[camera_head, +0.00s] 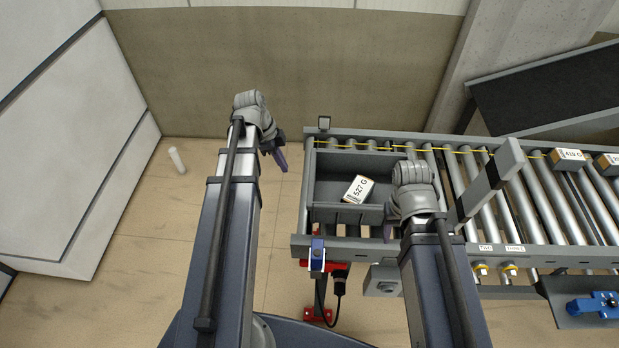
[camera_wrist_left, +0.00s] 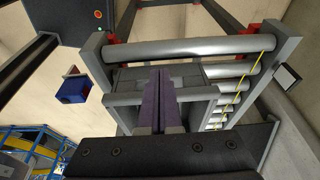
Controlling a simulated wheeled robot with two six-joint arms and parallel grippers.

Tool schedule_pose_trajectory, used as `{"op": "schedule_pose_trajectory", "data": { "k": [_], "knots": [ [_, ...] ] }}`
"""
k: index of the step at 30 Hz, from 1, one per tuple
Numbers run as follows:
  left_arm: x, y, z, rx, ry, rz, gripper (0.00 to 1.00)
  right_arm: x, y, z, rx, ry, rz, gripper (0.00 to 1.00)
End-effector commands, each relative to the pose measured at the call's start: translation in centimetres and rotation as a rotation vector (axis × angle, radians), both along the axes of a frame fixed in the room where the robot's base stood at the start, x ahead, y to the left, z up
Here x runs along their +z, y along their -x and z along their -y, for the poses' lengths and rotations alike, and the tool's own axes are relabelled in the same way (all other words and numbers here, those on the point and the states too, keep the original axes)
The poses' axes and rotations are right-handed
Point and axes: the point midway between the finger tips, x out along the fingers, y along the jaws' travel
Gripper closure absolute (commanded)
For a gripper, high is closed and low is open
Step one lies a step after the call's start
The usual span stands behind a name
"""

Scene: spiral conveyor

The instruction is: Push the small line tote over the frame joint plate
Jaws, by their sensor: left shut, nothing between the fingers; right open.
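The small grey line tote (camera_head: 328,190) sits on the rollers at the left end of the conveyor, with a white box labelled 527 G (camera_head: 358,188) tilted inside it. My left gripper (camera_head: 282,162) is shut and empty, just left of the conveyor's end and apart from the tote. In the left wrist view its purple fingers (camera_wrist_left: 160,95) are together, and the tote (camera_wrist_left: 190,93) shows behind them, beyond the end roller. My right gripper (camera_head: 388,232) is open at the tote's near right side, mostly hidden by its wrist. I cannot clearly pick out the frame joint plate.
The roller conveyor (camera_head: 540,205) runs right, with a grey upright arm (camera_head: 488,182) across it and boxes, one labelled 419 G (camera_head: 568,158), further along. A blue clamp (camera_head: 317,254) is on the near rail.

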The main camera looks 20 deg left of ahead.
Motion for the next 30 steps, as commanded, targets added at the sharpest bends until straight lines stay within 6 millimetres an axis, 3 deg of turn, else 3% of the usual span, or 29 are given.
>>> {"op": "schedule_pose_trajectory", "data": {
  "k": [7, 26, 30],
  "knots": [
    [-1.5, -0.1, 0.3, -0.001, 0.000, 0.000, 1.00, -1.5, 0.0, 0.0, 0.001, 0.000, 0.000, 0.50],
    [-10.3, -0.8, 2.8, 0.000, 0.000, -0.001, 1.00, -10.3, 0.0, 0.0, 0.000, 0.000, 0.000, 0.50],
    [-9.6, -1.3, 4.8, -0.003, 0.000, -0.001, 1.00, -9.6, 0.0, 0.0, 0.000, 0.000, 0.000, 0.50]
  ]
}}
